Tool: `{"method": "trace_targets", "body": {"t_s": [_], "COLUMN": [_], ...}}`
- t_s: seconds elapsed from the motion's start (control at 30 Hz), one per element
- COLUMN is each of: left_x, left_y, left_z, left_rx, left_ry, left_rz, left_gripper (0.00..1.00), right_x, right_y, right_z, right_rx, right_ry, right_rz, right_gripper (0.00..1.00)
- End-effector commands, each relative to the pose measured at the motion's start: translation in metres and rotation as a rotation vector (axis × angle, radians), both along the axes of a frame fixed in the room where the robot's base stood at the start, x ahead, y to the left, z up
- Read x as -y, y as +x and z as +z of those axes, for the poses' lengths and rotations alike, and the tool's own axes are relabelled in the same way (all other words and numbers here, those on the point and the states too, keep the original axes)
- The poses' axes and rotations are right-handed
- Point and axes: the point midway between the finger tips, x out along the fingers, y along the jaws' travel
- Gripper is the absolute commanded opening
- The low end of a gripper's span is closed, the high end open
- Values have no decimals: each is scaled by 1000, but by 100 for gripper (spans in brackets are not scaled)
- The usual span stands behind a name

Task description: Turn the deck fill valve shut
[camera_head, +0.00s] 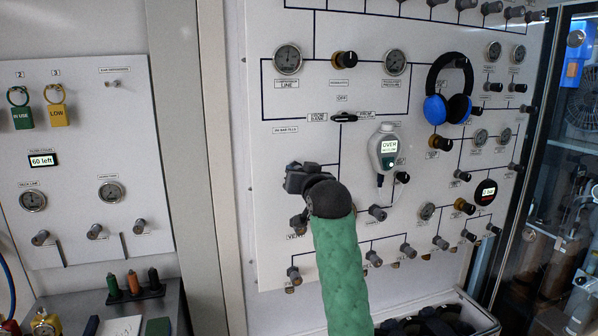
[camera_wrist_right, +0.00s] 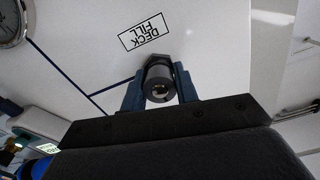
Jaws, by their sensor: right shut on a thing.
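The deck fill valve (camera_wrist_right: 158,83) is a dark round knob on the white panel, seen end-on in the right wrist view. Its DECK FILL label (camera_wrist_right: 144,32) appears upside down beside it. My right gripper (camera_wrist_right: 158,90) has one blue finger on each side of the knob and is shut on it. In the head view my right gripper (camera_head: 296,178) is against the lower left of the panel, at the end of my green-sleeved arm, and hides the valve. How far the valve is turned cannot be told. My left gripper is not in view.
The white panel (camera_head: 285,110) carries gauges, several similar knobs, blue-and-black headphones (camera_head: 434,108) and a grey handheld meter (camera_head: 385,150). A vent knob (camera_head: 298,221) lies just below my gripper. A second panel (camera_head: 85,165) with tagged padlocks stands at left.

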Motion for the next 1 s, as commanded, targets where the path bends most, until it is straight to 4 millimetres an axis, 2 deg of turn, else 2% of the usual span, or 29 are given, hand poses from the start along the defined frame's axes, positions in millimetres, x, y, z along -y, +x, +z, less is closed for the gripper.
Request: {"method": "trace_targets", "body": {"t_s": [0.37,0.7,0.9,0.93,1.0], "left_x": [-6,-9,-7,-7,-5], "left_y": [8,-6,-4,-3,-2], "left_z": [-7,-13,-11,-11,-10], "left_rx": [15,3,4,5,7], "left_ry": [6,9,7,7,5], "left_rz": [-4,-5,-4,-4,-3], "left_gripper": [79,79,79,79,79], "right_x": [0,0,0,0,0], "right_y": [0,0,0,0,0], "right_z": [-1,0,1,1,1], "right_rx": [-51,-57,-56,-56,-56], "right_ry": [154,179,178,178,178], "right_rz": [0,0,-1,-1,-1], "right_gripper": [7,8,8,32,46]}}
